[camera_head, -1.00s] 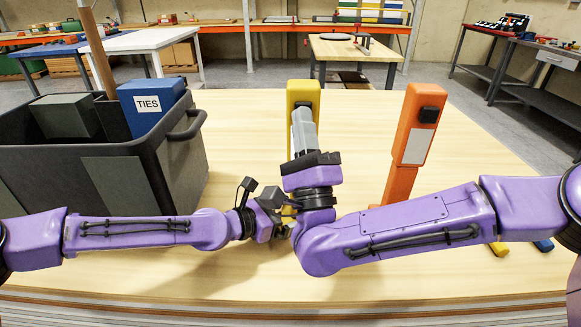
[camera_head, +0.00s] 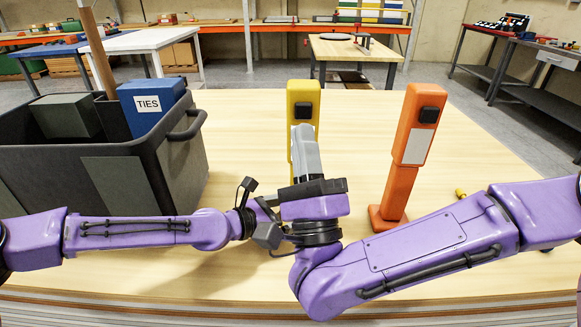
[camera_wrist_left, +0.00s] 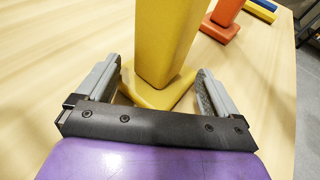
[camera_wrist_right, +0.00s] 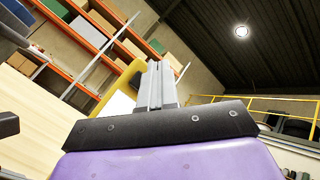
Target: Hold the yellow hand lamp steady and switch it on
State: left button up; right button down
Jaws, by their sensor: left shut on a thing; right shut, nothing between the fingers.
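The yellow hand lamp (camera_head: 302,92) stands upright on the table, with a black square switch (camera_head: 303,112) on its upper front. My right gripper (camera_head: 305,133) is shut and empty, its grey fingers pointing up in front of the lamp just below the switch. In the right wrist view the closed fingers (camera_wrist_right: 158,80) are beside the yellow body; contact cannot be told. My left gripper (camera_wrist_left: 158,82) is shut on the lamp's lower part, one finger on each side, above its yellow base (camera_wrist_left: 160,97). In the head view my right wrist hides that grip. No glow shows on the lamp.
An orange lamp (camera_head: 410,125) with a black switch stands to the right. A dark bin (camera_head: 120,165) with a blue box labelled TIES (camera_head: 150,105) stands at left. A small yellow item (camera_head: 460,193) lies at right, partly hidden by my right arm. The table behind the lamps is clear.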

pick_arm(q)
jog(key=shift+s+f, duration=0.15)
jog(key=shift+f, duration=0.4)
jog(key=o, duration=0.4)
jog(key=shift+o, duration=0.2)
pick_arm(e)
jog(key=shift+s, duration=0.6)
pick_arm(q)
jog(key=shift+a, duration=0.1)
jog(key=shift+s+a+r, duration=0.1)
jog(key=shift+a+r, duration=0.05)
jog(key=shift+a, duration=0.1)
jog(key=v, duration=0.7)
jog(key=r+v, duration=0.1)
jog(key=v, duration=0.3)
jog(key=shift+s, duration=0.15)
pick_arm(e)
jog(key=shift+w+f, duration=0.15)
jog(key=shift+w, duration=0.1)
pick_arm(q)
jog(key=shift+r, duration=0.15)
